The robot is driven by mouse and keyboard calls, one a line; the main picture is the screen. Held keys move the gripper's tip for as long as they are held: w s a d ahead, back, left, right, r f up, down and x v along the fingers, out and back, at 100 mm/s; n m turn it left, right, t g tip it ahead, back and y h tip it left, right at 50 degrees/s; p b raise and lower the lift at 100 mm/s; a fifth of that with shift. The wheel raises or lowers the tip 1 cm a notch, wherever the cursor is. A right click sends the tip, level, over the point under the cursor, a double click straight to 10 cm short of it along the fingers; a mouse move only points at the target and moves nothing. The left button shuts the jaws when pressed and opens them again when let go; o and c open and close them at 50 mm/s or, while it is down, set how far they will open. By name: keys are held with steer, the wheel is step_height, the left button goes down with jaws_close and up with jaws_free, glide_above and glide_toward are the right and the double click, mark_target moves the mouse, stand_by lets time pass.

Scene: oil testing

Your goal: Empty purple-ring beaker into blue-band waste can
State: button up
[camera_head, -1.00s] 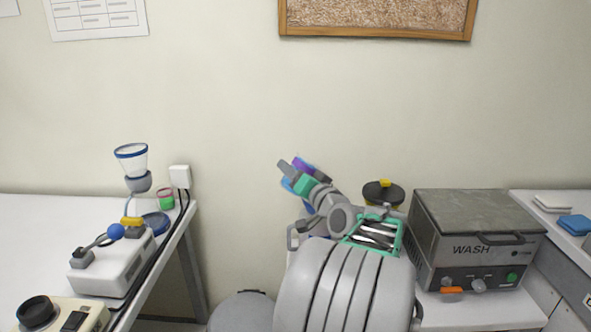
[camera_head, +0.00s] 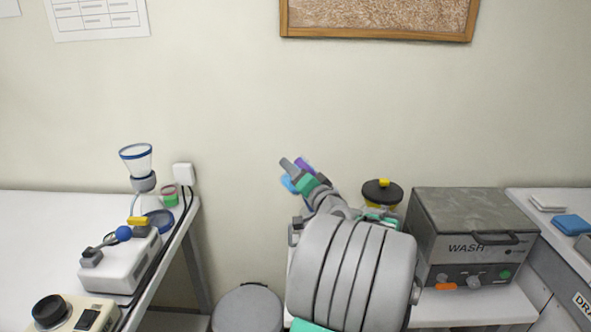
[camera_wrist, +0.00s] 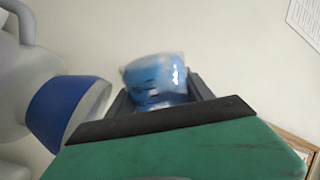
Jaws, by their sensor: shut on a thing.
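In the head view my gripper (camera_head: 294,172) is raised in front of the wall, beyond my arm. A purple patch (camera_head: 304,166) and a blue patch (camera_head: 289,184) show at its fingers, parts of the beaker it holds. In the wrist view the clear beaker (camera_wrist: 157,80) is between the dark fingers, with blue in it, blurred; its purple ring cannot be made out there. At the left of the wrist view is a pale grey rounded body with a broad blue band (camera_wrist: 62,112); I cannot tell whether it is the waste can. My arm hides much of the bench.
A grey WASH box (camera_head: 465,240) stands right of my arm, with a black-lidded yellow container (camera_head: 382,191) beside it. The left bench (camera_head: 40,225) holds a funnel stand (camera_head: 138,165) and devices. A round grey bin (camera_head: 247,308) stands below, between the benches.

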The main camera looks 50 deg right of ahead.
mark_target(305, 159)
steer(key=shift+d+r+m+p, duration=0.15)
steer(key=shift+m+p, duration=1.75)
steer(key=shift+p, duration=0.95)
steer(key=shift+s+d+r+m+p, duration=0.1)
steer(key=shift+r+m+p, duration=0.2)
steer(key=shift+m+p, duration=0.5)
steer(key=shift+s+d+r+m+p, duration=0.1)
steer(key=shift+r+m+p, duration=0.25)
steer(key=shift+p, duration=0.75)
steer(key=shift+d+r+m+p, duration=0.25)
steer(key=shift+r+m+p, duration=0.1)
steer(key=shift+m+p, duration=0.7)
steer(key=shift+d+r+p, duration=0.1)
steer(key=shift+p, duration=0.35)
steer(key=shift+s+m, duration=0.1)
steer(key=shift+m, duration=0.2)
steer(key=shift+s+d+r+m+p, duration=0.1)
steer(key=shift+d+r+m+p, duration=0.25)
steer(key=shift+m+p, duration=0.65)
steer(key=shift+d+r+p, duration=0.1)
steer(key=shift+p, duration=0.4)
steer(key=shift+m, duration=0.3)
steer(key=shift+s+d+m+p, duration=0.1)
steer(key=shift+d+m+p, duration=0.15)
steer(key=shift+p, duration=0.25)
